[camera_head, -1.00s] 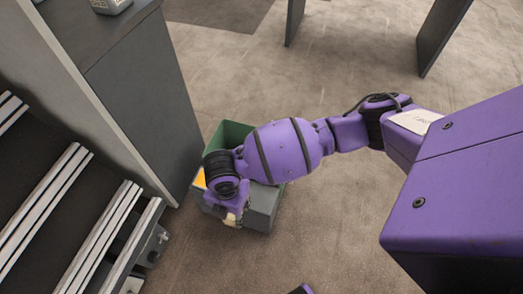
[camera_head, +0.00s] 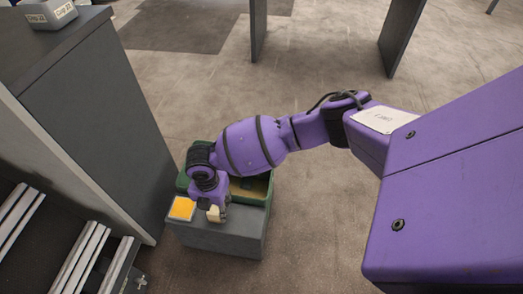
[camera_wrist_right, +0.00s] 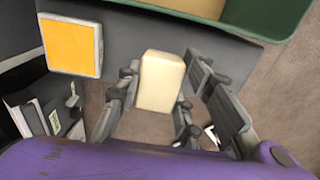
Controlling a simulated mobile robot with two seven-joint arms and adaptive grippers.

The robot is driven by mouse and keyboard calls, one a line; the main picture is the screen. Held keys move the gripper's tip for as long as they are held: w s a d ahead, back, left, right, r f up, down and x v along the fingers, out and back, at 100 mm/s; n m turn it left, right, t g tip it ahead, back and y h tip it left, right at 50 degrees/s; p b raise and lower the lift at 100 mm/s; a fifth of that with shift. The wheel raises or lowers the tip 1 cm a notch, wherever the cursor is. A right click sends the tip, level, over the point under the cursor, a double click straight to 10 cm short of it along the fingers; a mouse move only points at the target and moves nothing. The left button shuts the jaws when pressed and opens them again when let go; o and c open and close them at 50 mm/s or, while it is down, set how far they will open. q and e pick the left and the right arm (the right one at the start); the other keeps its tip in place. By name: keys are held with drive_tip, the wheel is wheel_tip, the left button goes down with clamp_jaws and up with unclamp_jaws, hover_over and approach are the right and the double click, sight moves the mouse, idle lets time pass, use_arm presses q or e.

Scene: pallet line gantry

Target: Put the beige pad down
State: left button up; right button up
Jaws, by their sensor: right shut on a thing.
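The beige pad (camera_head: 215,214) is a small pale block between the fingers of my right gripper (camera_head: 211,208). In the right wrist view the pad (camera_wrist_right: 161,80) sits between the two dark fingers of the right gripper (camera_wrist_right: 158,92), which is shut on it. Behind it in that view is the dark grey top of a low stand (camera_head: 217,240). The pad's near end shows against the floor, past the stand's edge. I cannot tell whether the pad touches the stand. My left gripper is in neither view.
An orange-topped square pad (camera_head: 181,208) lies on the stand, left of the gripper; it also shows in the wrist view (camera_wrist_right: 72,45). A green bin (camera_head: 262,200) stands behind. A grey cabinet (camera_head: 110,130) rises at left, near rails (camera_head: 85,262). Floor at right is clear.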

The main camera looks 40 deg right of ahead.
wheel_tip(320, 180, down, 2)
drive_tip(key=shift+a, duration=0.1)
drive_tip(key=shift+r, duration=0.15)
drive_tip(key=o, duration=1)
